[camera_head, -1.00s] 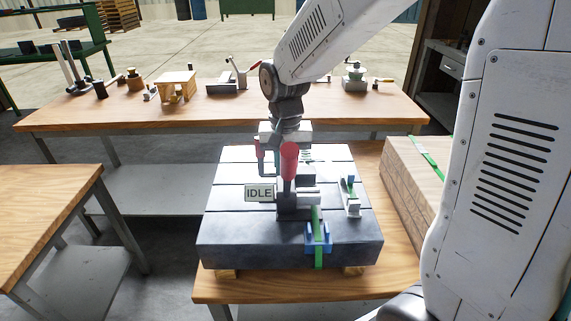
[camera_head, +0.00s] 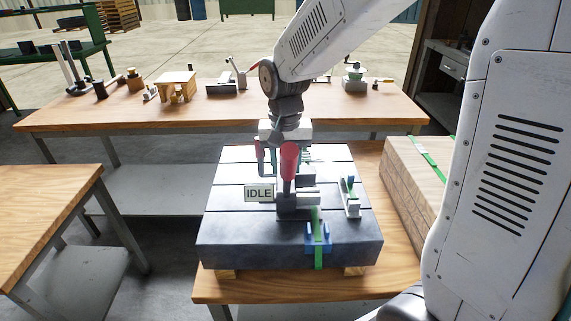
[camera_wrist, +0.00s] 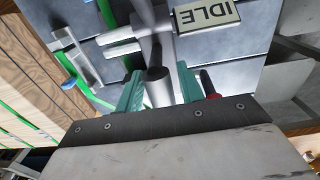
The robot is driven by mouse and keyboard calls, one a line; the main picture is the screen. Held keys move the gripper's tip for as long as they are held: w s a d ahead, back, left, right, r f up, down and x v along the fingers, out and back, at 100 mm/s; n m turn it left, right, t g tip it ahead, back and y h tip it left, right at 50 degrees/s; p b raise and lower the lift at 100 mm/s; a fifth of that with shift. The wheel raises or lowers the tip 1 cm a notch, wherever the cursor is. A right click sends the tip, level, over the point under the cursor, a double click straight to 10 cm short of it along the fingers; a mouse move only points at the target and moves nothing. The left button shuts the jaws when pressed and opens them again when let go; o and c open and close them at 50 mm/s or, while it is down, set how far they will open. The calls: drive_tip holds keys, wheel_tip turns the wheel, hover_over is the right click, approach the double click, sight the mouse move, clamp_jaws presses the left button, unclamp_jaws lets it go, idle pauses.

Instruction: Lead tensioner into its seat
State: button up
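The steel tensioner (camera_head: 289,200) stands on the dark grooved block, with a red-topped lever (camera_head: 289,160) upright. An IDLE sign (camera_head: 259,193) faces the body camera beside it; the sign also shows in the wrist view (camera_wrist: 207,14). My gripper (camera_wrist: 160,80) points down over the block. Its teal fingers are apart, either side of a dark round post (camera_wrist: 158,92), with narrow gaps apparently visible. I cannot tell firmly whether they touch it. A red tip (camera_wrist: 208,84) lies just outside the right finger. The red lever partly hides the fingers in the body view, and the seat cannot be made out.
A green strap with a blue clip (camera_head: 318,238) runs over the block's (camera_head: 240,250) front edge. A small metal bracket (camera_head: 350,198) stands to the right. A strapped wooden crate (camera_head: 412,180) is further right. The back bench (camera_head: 200,112) holds several tools.

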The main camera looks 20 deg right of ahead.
drive_tip(key=shift+r, duration=1.5)
drive_tip(key=shift+o, duration=0.3)
drive_tip(key=o, duration=0.5)
drive_tip(key=shift+o, duration=0.3)
drive_tip(key=shift+f, duration=0.1)
drive_tip(key=o, duration=0.7)
drive_tip(key=shift+o, duration=0.2)
